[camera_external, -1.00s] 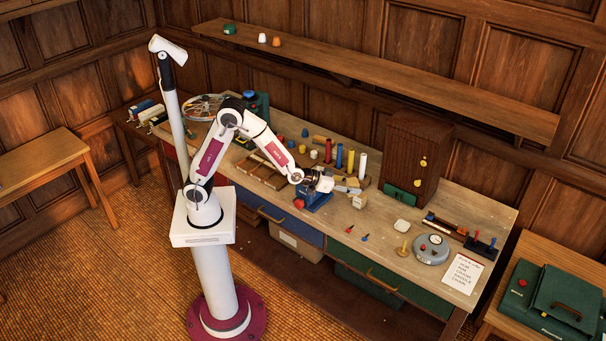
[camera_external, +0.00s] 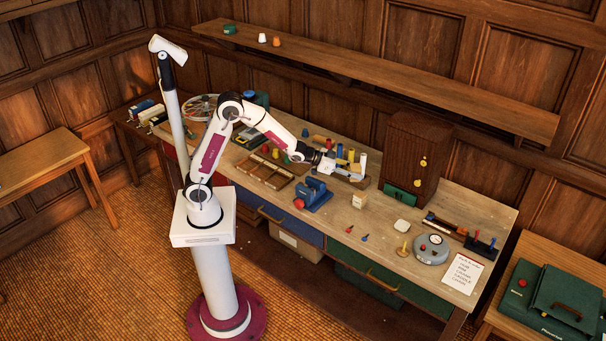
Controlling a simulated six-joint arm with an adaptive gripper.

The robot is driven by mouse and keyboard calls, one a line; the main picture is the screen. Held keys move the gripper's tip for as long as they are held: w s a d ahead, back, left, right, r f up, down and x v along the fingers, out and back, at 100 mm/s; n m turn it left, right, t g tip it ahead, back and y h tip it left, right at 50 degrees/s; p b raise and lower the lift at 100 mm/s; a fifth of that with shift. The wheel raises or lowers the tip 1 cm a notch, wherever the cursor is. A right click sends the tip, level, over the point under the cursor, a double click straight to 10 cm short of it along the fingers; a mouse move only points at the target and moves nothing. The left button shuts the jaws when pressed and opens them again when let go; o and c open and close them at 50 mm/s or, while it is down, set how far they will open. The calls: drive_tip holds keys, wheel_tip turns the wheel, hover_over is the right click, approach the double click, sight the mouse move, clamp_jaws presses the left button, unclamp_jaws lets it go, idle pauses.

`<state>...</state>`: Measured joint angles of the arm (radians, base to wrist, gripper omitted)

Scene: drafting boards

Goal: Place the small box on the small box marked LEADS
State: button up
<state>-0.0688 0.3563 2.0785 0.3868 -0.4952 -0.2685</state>
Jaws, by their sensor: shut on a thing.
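My gripper (camera_external: 350,175) is over the back middle of the workbench, shut on a small pale thing, which I take to be the small box; the fingers hide most of it. A small cream box (camera_external: 360,201) stands on the bench just in front and to the right of my gripper, apart from it. It may be the box marked LEADS, but its lettering is too small to read.
A blue block-like holder (camera_external: 314,195) and a partitioned wooden tray (camera_external: 265,172) lie left of the cream box. Coloured cylinders, including a white one (camera_external: 363,160), stand close behind my gripper. A tall dark cabinet (camera_external: 412,150) stands to the right.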

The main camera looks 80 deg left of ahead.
drive_tip(key=w+a+r+m+h, duration=0.1)
drive_tip(key=w+a+r, duration=0.25)
drive_tip(key=a, duration=0.65)
drive_tip(key=w+a+r+m+h, duration=0.1)
drive_tip(key=w+a+r+h, duration=0.2)
drive_tip(key=a, duration=0.7)
drive_tip(key=s+a+f, duration=0.2)
drive_tip(key=s+a, duration=0.1)
drive_tip(key=a, duration=0.5)
drive_tip(key=s+a+f+m, duration=0.1)
drive_tip(key=s+a+f, duration=0.2)
drive_tip(key=a, duration=0.5)
drive_tip(key=shift+a+f+g, duration=0.35)
drive_tip(key=shift+g, duration=0.05)
drive_tip(key=shift+f, duration=3.15)
drive_tip(key=shift+f, duration=1.85)
